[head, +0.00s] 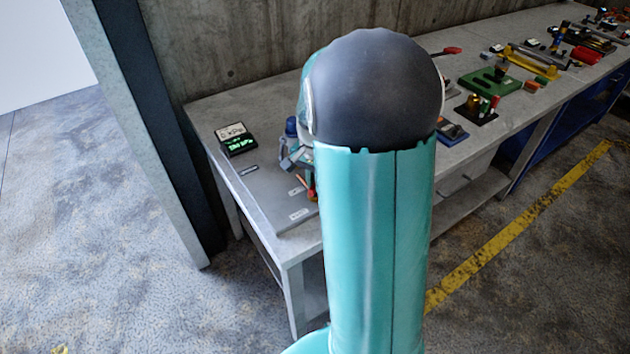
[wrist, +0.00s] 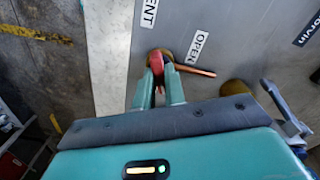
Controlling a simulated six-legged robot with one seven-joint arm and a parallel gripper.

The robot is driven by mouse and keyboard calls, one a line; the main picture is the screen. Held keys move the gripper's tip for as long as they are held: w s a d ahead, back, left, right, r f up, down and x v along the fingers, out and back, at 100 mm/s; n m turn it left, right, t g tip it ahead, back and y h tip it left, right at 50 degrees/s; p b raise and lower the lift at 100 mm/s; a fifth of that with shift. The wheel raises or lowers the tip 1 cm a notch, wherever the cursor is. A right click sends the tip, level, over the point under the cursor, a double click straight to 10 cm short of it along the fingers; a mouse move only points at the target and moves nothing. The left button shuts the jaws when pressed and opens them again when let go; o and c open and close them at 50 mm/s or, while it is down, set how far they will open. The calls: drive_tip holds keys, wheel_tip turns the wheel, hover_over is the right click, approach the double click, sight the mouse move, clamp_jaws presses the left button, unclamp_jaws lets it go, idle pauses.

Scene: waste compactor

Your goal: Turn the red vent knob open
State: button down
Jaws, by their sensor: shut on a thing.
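The red vent knob (wrist: 157,63) is in the upper middle of the wrist view, on a round brass base on a grey panel (wrist: 235,35). My gripper (wrist: 160,80) is shut on the knob, one finger on each side. A copper-coloured rod (wrist: 196,71) sticks out to the right beside the knob, its tip below the white "OPEN" label (wrist: 198,46).
A brass fitting (wrist: 236,88) and a blue-grey part (wrist: 286,106) stand right of the knob. Tools and a green tray (head: 490,80) lie farther right. A concrete wall (head: 240,50) backs the bench.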

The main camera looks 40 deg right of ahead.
drive_tip(key=n, duration=1.2)
drive_tip(key=shift+n, duration=0.3)
idle(0.3)
drive_tip(key=c, duration=1.5)
unclamp_jaws()
drive_tip(key=shift+o, duration=0.2)
drive_tip(key=shift+r, duration=0.15)
wheel_tip(320, 180, up, 14)
drive_tip(key=shift+f, duration=0.2)
